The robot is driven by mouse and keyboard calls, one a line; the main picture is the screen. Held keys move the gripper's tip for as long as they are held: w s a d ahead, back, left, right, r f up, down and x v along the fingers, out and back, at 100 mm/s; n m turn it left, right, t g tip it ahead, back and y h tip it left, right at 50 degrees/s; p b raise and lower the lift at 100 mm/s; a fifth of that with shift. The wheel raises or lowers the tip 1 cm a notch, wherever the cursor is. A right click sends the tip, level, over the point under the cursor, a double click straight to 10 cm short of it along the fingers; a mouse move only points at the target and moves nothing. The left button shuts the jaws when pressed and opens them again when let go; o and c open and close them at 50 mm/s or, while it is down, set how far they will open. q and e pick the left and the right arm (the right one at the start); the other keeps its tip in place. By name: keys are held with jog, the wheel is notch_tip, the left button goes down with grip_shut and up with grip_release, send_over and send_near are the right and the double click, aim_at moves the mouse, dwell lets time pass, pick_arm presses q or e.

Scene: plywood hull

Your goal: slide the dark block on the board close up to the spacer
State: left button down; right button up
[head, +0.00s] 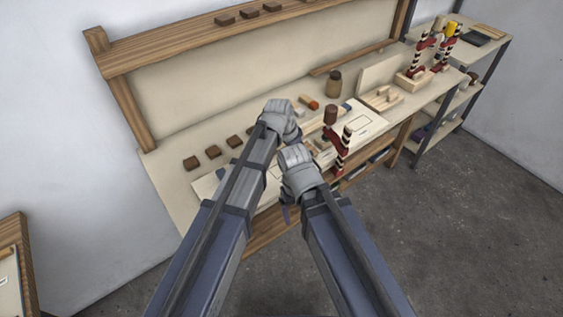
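A pale board (365,124) lies along the front of the bench, with its middle hidden by my arms. My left gripper (278,112) is over the middle of the board, and my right gripper (296,158) is nearer the front edge. Both are seen from behind, and their fingertips are hidden. I cannot pick out the dark block on the board or the spacer; they may be behind my grippers. A small pale wooden piece (325,157) shows just right of my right gripper.
Several dark blocks (213,151) stand in a row behind the board at left. A striped red clamp (340,150) stands at the bench's front edge, with a dark brown knob (330,113) near it. A brown jar (334,84) and a wooden tray (382,98) are farther back.

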pick_arm(q)
jog(key=shift+w+d, duration=0.5)
jog(key=shift+d, duration=0.2)
jog(key=shift+w+d, duration=0.5)
jog(key=shift+d, duration=0.2)
